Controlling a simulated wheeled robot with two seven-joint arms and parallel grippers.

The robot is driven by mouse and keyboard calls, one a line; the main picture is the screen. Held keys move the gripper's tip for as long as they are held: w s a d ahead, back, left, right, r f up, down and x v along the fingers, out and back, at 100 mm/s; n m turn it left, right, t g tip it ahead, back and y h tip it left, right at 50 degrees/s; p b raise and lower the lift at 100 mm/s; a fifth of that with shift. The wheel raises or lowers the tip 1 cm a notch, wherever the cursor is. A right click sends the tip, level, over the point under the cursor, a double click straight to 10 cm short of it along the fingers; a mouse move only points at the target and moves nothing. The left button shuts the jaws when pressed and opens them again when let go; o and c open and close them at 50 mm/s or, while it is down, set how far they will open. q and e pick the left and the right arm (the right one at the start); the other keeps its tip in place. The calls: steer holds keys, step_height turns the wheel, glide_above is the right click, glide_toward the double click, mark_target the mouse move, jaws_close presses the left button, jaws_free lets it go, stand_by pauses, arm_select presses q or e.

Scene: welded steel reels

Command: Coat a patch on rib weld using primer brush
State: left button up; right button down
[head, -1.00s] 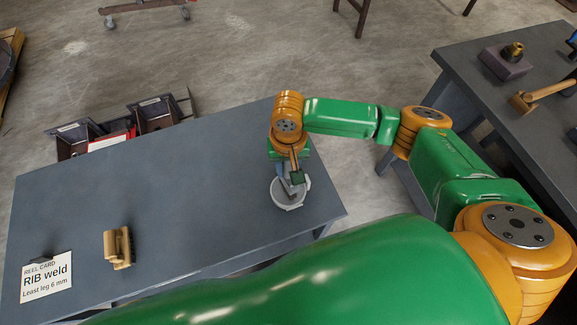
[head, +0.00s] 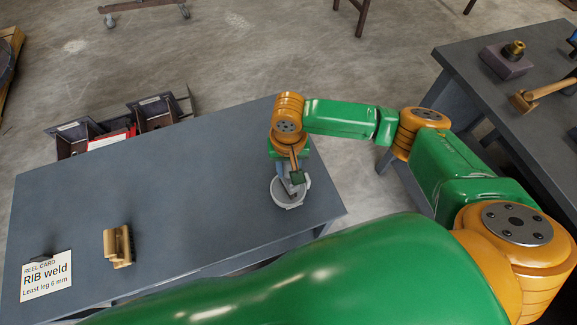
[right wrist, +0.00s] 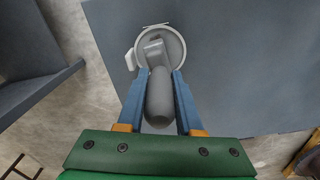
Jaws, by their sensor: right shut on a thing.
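The primer brush shows in the right wrist view as a rounded grey handle (right wrist: 158,100) with a paler flat part reaching into a light grey pot (right wrist: 177,47). My right gripper (right wrist: 157,76) has its blue fingers on both sides of the handle and is shut on the brush. In the head view the right gripper (head: 288,174) hangs over the pot (head: 289,206), near the table's right end, and mostly hides the brush. The bristle tip is hidden inside the pot. A card reading "RIB weld" (head: 46,279) is at the table's near left. I cannot make out a rib weld. My left gripper is out of view.
A tan wooden object (head: 117,247) sits on the grey table (head: 190,200) near the card. Two dark labelled bins (head: 155,115) are at the table's far left edge. A second table (head: 470,70) at right holds a mallet (head: 540,95). The table's middle is clear.

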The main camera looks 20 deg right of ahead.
steer(key=shift+s+f+p, duration=0.1)
steer(key=shift+p, duration=0.3)
stand_by(1.0)
step_height(320, 180, up, 7)
steer(key=p, duration=0.9)
steer(key=shift+r, duration=0.2)
steer(key=shift+f, duration=0.15)
